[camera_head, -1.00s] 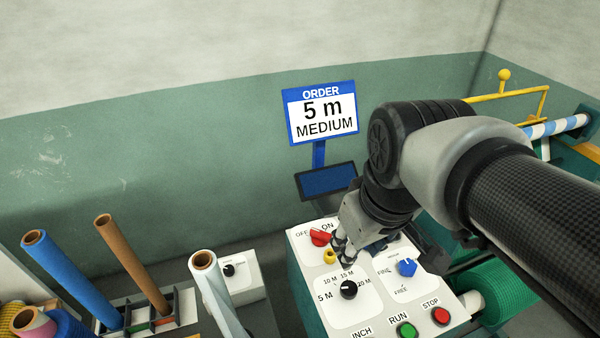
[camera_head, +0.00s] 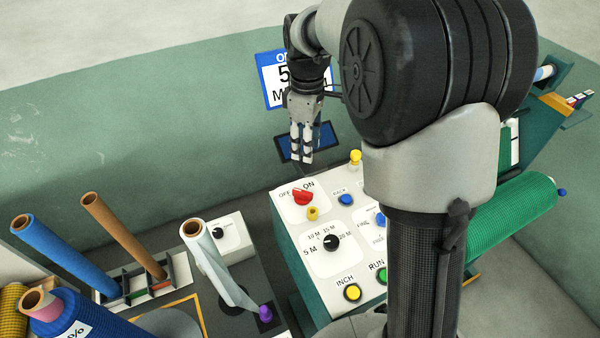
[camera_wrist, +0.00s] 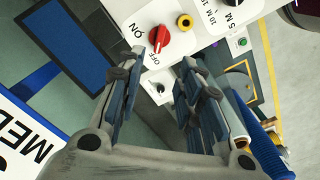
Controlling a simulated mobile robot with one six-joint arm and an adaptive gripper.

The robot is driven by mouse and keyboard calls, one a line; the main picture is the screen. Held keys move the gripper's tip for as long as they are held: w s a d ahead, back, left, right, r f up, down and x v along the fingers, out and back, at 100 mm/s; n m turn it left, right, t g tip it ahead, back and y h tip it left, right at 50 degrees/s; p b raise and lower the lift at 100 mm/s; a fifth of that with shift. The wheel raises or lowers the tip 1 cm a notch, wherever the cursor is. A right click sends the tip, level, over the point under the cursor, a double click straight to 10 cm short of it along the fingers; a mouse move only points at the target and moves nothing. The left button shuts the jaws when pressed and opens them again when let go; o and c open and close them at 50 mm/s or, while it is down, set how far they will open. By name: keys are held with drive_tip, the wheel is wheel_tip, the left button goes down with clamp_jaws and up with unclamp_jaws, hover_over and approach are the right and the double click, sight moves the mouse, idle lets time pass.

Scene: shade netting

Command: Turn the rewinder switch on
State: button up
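The red OFF/ON rotary switch (camera_head: 302,196) sits at the top left of the white control panel (camera_head: 322,262). In the wrist view the red switch (camera_wrist: 159,40) shows just beyond the fingertips, and its white mark seems to point toward OFF. My gripper (camera_head: 302,160) hangs above and behind the panel, in front of the small dark screen, apart from the switch. In the wrist view my gripper (camera_wrist: 158,68) has a gap between its fingers and holds nothing.
A yellow button (camera_head: 312,213) sits just below the switch. A black length dial (camera_head: 331,242), blue knobs and the INCH button (camera_head: 352,292) share the panel. The order sign (camera_head: 280,90) and screen (camera_head: 290,148) stand behind. Upright rolls (camera_head: 125,235) stand at left.

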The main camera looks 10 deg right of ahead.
sight(305, 192)
wheel_tip(305, 192, down, 17)
drive_tip(key=b, duration=0.3)
drive_tip(key=shift+b, duration=0.3)
drive_tip(key=shift+c, duration=0.2)
clamp_jaws()
